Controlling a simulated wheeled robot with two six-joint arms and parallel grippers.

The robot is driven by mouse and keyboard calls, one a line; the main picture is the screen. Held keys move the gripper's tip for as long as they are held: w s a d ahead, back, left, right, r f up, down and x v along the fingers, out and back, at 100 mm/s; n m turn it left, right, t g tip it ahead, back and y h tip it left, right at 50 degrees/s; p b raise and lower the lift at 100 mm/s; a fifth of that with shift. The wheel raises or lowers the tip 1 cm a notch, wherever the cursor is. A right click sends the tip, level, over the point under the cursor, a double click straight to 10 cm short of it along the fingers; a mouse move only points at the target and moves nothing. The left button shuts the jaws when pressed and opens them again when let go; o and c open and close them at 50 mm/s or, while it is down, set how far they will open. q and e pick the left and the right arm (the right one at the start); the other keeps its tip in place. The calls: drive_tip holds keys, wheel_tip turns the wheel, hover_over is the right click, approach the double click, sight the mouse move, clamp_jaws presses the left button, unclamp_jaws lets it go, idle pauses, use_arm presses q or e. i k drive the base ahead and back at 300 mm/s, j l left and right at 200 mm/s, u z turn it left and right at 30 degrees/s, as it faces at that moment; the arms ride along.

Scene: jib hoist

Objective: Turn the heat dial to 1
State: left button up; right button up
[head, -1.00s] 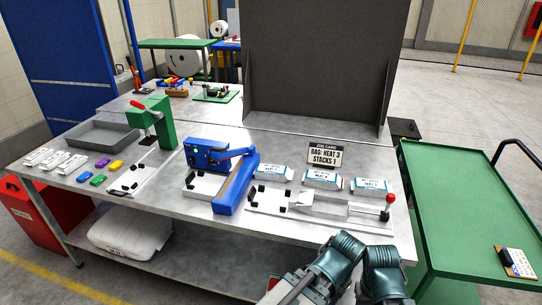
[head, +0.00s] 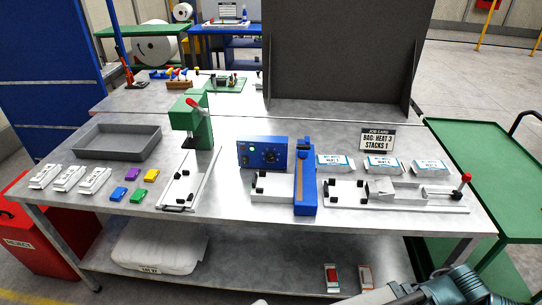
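The heat dial (head: 269,156) is a dark round knob on the front of the blue sealer box (head: 248,145), which stands at the middle of the grey bench. Its pointer and scale marks are too small to read. A small green light (head: 252,157) shows to the left of the dial. The sealer's blue arm (head: 306,185) lies just right of the box. Neither gripper shows in the head view. Only part of one of my arms comes in at the bottom right, well below and apart from the dial.
A job card (head: 378,139) reads "BAG: HEAT 3 STACKS 1". A green press (head: 190,125) and a grey tray (head: 118,143) are on the left. The bench's front strip is mostly clear.

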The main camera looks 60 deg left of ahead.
sight(270, 157)
drive_tip(key=k+j, duration=0.5)
drive_tip(key=k+j+z, duration=0.1)
drive_tip(key=k+j, duration=0.4)
drive_tip(key=j, duration=0.2)
